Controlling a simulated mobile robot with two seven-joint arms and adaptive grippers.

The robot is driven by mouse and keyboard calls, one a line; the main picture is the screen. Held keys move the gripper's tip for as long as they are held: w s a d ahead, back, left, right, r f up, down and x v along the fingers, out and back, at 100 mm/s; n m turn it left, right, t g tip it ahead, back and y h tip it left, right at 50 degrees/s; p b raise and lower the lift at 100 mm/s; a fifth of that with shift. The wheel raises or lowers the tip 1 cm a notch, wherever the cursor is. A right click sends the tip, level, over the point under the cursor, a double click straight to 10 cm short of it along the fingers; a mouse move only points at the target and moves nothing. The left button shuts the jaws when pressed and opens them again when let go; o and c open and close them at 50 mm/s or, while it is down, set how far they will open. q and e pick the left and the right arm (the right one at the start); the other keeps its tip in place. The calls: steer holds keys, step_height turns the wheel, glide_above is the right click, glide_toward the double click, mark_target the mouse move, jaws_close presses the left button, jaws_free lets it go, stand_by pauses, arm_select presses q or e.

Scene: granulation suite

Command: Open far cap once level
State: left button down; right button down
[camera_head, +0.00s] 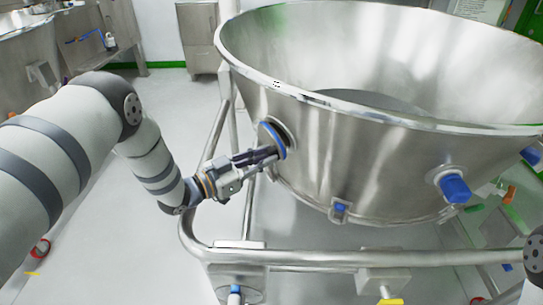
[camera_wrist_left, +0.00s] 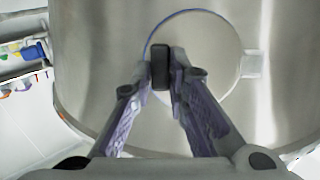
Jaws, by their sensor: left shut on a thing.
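The large steel bowl (camera_head: 350,155) stands in a tubular frame. On its left side is a round port cap (camera_head: 272,140) with a blue rim. In the left wrist view the cap (camera_wrist_left: 212,48) is a flat steel disc with a dark handle (camera_wrist_left: 160,68) standing out from it. My left gripper (camera_head: 268,153) reaches the cap from the left. In the left wrist view its fingers (camera_wrist_left: 161,70) are shut on the dark handle from both sides. The disc looks flush against the bowl wall; the gripper hides part of it. My right gripper is out of view.
A blue plug (camera_head: 454,188) sticks out of the bowl's right side. The frame's tubular rail (camera_head: 340,258) runs below the bowl, close to my left wrist. A steel cabinet (camera_head: 198,38) stands behind. The floor (camera_head: 180,100) behind my left arm is clear.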

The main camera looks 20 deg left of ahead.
arm_select(q)
steer(key=shift+s+a+f, duration=0.1)
steer(key=shift+s+a, duration=0.15)
steer(key=shift+a, duration=0.4)
steer(key=shift+s+a+f, duration=0.1)
steer(key=shift+s+a, duration=0.1)
steer(key=shift+a, duration=0.45)
steer(key=c, duration=1.8)
jaws_free()
steer(key=shift+o, duration=1.2)
steer(key=shift+w+a, duration=0.1)
steer(key=shift+a, duration=0.05)
step_height(320, 180, up, 10)
